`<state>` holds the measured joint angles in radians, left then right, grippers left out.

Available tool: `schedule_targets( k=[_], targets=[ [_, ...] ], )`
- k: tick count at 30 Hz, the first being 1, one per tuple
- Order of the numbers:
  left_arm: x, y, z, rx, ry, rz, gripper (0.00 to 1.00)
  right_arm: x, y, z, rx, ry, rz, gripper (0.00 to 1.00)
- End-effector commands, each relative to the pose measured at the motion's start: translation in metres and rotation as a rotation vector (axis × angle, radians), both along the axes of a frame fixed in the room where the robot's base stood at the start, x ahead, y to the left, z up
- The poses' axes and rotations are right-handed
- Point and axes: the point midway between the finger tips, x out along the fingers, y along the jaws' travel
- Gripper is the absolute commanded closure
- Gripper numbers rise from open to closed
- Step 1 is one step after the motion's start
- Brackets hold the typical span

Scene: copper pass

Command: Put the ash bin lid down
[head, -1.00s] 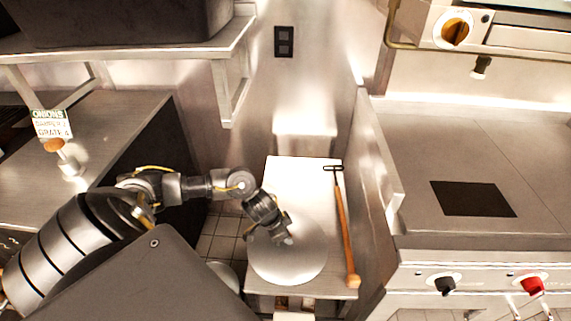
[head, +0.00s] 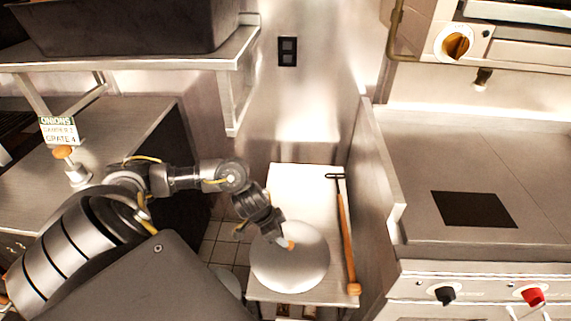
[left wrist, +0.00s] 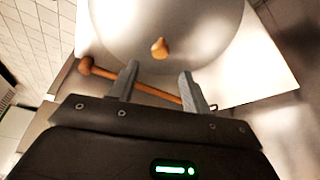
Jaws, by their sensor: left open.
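The ash bin lid (head: 290,270) is a round, pale metal disc with a small wooden knob (head: 291,245). It lies over the front part of a narrow pale stand, and I cannot tell exactly what bears it. My left gripper (head: 279,233) is at the lid's back left edge, close to the knob. In the left wrist view the lid (left wrist: 115,28) fills the top, and the open fingers (left wrist: 158,75) stop short of the knob (left wrist: 160,48), with nothing between them. My right gripper is not in view.
A long wooden-handled scraper (head: 346,235) lies along the stand's right side, right of the lid. The stand's back part (head: 300,190) is bare. A metal partition (head: 382,180) and the cooking range stand to the right. A counter with an onions sign (head: 60,130) is at left.

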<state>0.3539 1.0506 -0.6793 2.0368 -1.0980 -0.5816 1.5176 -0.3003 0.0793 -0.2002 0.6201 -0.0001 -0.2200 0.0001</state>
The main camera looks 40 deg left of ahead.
Motion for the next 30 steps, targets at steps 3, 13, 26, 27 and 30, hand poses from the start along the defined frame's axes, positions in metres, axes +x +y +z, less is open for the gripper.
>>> schedule_targets(
  k=[3,13,26,27,30],
  targets=[
    [-0.007,0.005,0.024,0.003,-0.003,-0.002,0.52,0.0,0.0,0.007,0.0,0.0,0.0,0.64],
    [-0.017,0.01,0.047,0.001,0.0,0.0,0.52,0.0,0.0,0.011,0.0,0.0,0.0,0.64],
    [-0.016,0.01,0.047,-0.001,-0.001,0.001,0.52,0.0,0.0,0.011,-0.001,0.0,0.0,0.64],
    [-0.016,0.01,0.047,-0.001,-0.001,0.001,0.52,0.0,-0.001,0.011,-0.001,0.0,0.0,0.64],
    [-0.016,0.01,0.047,0.0,0.0,0.0,0.52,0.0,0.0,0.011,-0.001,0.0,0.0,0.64]
  ],
)
